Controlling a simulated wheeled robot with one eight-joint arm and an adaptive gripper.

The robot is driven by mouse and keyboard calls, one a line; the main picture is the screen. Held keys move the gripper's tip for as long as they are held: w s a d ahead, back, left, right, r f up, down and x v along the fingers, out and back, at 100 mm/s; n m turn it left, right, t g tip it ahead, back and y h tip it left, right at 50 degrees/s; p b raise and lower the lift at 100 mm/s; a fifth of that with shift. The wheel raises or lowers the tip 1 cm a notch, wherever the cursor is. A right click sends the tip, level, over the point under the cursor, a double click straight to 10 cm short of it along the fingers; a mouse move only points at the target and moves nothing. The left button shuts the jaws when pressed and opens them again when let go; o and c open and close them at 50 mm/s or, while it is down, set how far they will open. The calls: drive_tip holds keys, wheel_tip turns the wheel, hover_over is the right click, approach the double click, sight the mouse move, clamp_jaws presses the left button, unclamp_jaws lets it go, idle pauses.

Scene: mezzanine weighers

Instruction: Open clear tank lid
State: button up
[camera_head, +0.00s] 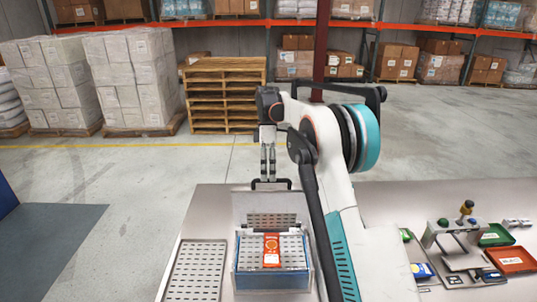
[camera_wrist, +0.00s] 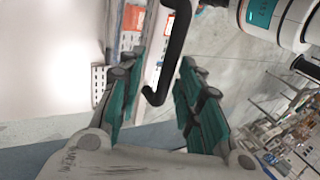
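The clear tank (camera_head: 312,282) stands on the light table, with a blue-rimmed perforated basket (camera_head: 285,281) and an orange packet (camera_head: 271,250) inside. A see-through lid panel (camera_head: 247,207) shows at the tank's far side and looks raised; its exact angle is hard to tell. The black bar handle (camera_head: 285,182) is at the panel's top edge and also shows large in the wrist view (camera_wrist: 174,50). My gripper (camera_head: 268,179) points down at the handle. In the wrist view its green-padded fingers (camera_wrist: 160,85) are apart, with the handle's bar between them. Contact is not visible.
A perforated plate (camera_head: 197,270) lies left of the tank. A small metal stand (camera_head: 453,236), a green tray (camera_head: 495,236), a red tray (camera_head: 511,260) and small packets are at the right. Stacked pallets (camera_head: 222,95) stand on the floor behind.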

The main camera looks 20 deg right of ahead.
drive_tip(key=v, duration=1)
drive_tip(key=shift+d, duration=0.1)
idle(0.3)
drive_tip(key=s+a+m+t+h+b, duration=0.1)
drive_tip(key=s+a+m+t+b, duration=0.3)
drive_tip(key=s, duration=0.6)
drive_tip(key=s+a+m+t+b, duration=0.1)
drive_tip(key=s+m+t+b, duration=0.2)
drive_tip(key=s+m+b, duration=0.5)
drive_tip(key=s+a+f+m+t+b, duration=0.2)
drive_tip(key=s+f+t+b, duration=0.2)
drive_tip(key=s+f, duration=1.6)
drive_tip(key=s+t, duration=0.1)
drive_tip(key=s, duration=0.1)
drive_tip(key=shift+s+f+h+b, duration=0.25)
drive_tip(key=shift+s+h+b, duration=0.05)
drive_tip(key=shift+s+b, duration=0.05)
